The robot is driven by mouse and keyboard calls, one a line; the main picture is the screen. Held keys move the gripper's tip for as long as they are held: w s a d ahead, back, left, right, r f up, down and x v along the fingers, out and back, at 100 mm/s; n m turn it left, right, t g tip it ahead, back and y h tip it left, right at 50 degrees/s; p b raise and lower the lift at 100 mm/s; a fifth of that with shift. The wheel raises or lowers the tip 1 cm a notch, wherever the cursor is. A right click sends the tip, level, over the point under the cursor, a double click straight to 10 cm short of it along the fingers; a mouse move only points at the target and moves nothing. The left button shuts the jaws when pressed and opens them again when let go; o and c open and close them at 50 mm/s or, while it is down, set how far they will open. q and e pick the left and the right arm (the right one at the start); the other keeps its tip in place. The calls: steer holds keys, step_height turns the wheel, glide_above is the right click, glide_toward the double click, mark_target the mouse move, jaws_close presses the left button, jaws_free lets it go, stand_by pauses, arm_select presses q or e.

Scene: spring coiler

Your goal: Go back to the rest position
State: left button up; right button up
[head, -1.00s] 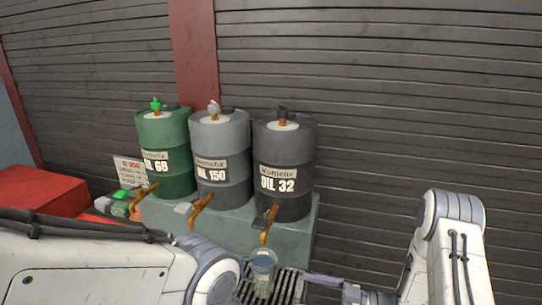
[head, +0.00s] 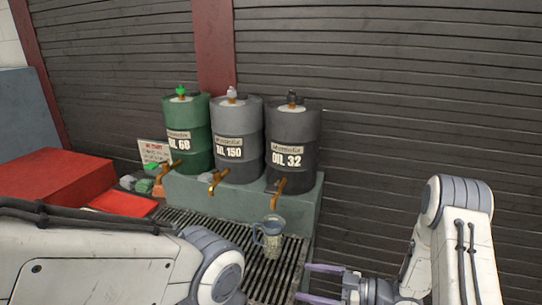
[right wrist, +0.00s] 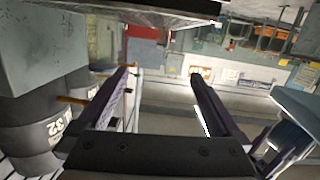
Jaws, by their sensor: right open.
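My right gripper (head: 302,282) is open and empty in the head view, its fingers pointing left, low and to the right of the jug. Its two fingers also show spread apart in the right wrist view (right wrist: 162,85). A clear jug with a blue-grey rim and handle (head: 272,240) stands upright on the floor grating, below the tap of the OIL 32 drum (head: 292,150). The gripper is apart from it. Whether the jug holds liquid is hard to tell. My left arm crosses the lower left of the head view; its gripper is out of that picture.
The OIL 68 (head: 187,135) and OIL 150 (head: 236,140) drums stand beside OIL 32 on a grey-green base (head: 318,212) against a slatted wall. A slatted grating (head: 210,225) lies in front. Red boxes (head: 60,175) and a sign (head: 153,151) are at left.

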steer(key=w+a+h, duration=0.1)
steer(key=w+h, duration=0.1)
steer(key=w+a+r+h, duration=0.1)
steer(key=w+h, duration=0.1)
steer(key=w+r+t+h, duration=0.1)
steer(key=w+h, duration=0.1)
steer(key=h, duration=0.1)
steer(key=shift+w+a+m, duration=0.1)
steer(key=shift+a+m, duration=0.2)
steer(key=shift+a, duration=0.1)
steer(key=s+a+r+m+g+h, duration=0.1)
steer(key=s+r+m+h, duration=0.5)
steer(key=s+r, duration=0.4)
steer(key=s+a+r+g+h, duration=0.1)
steer(key=s+g, duration=0.4)
steer(key=s, duration=1.6)
steer(key=shift+a+r+m+g, duration=0.3)
steer(key=shift+a+r, duration=0.05)
